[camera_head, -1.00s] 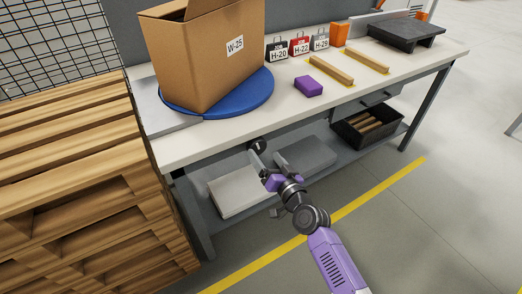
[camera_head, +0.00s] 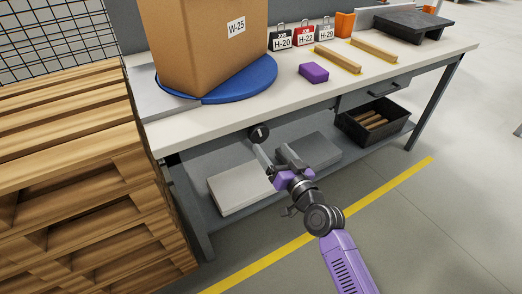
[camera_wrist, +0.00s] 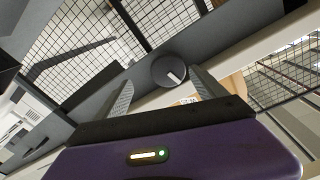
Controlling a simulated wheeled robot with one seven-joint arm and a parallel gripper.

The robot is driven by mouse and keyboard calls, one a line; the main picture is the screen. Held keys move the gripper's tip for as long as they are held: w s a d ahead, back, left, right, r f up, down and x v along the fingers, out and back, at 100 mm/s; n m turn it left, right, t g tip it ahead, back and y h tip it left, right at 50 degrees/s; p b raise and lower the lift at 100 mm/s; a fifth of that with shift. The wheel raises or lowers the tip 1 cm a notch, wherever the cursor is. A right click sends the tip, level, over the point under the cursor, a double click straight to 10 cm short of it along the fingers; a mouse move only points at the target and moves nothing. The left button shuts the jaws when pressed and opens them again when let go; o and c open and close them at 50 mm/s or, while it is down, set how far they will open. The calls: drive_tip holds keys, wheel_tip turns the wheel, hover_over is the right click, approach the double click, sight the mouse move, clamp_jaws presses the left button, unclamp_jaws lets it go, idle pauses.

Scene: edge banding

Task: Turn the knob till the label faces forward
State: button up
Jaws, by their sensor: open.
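A black round knob (camera_head: 259,134) with a white mark sits on the front of the workbench, below the blue turntable (camera_head: 244,88). In the wrist view the knob (camera_wrist: 169,71) shows between and beyond my fingers, its white line slanted. A tall cardboard box (camera_head: 185,50) stands on the turntable. Its white W-25 label (camera_head: 236,27) is on the face turned toward the right front. My gripper (camera_head: 274,153) is open and empty, just below and right of the knob in the head view. In the wrist view the fingers of my gripper (camera_wrist: 162,80) are apart, with no clear contact on the knob.
A purple block (camera_head: 314,72), wooden strips (camera_head: 374,50) and several job tags (camera_head: 305,36) lie or stand on the bench. Grey panels (camera_head: 238,188) lie on the lower shelf. Stacked pallets (camera_head: 75,180) stand close at left. The floor at right is clear.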

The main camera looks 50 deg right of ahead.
sight(260, 137)
drive_tip(key=shift+w+d+r+n+y+b, duration=0.15)
drive_tip(key=shift+w+d+n+y+b, duration=0.15)
drive_tip(key=shift+w+n, duration=0.75)
drive_tip(key=shift+w+d+r+n+y+b, duration=0.15)
drive_tip(key=shift+w+n+b, duration=0.35)
drive_tip(key=shift+w, duration=0.9)
drive_tip(key=shift+w+d+r+n+y+b, duration=0.2)
drive_tip(key=shift+w+d+n, duration=0.1)
drive_tip(key=shift+w+n, duration=0.8)
drive_tip(key=shift+w, duration=0.15)
drive_tip(key=shift+c, duration=0.4)
drive_tip(key=c, duration=1.2)
drive_tip(key=shift+m+p, duration=0.45)
drive_tip(key=shift+m, duration=1.3)
drive_tip(key=shift+c, duration=0.2)
drive_tip(key=o, duration=1.3)
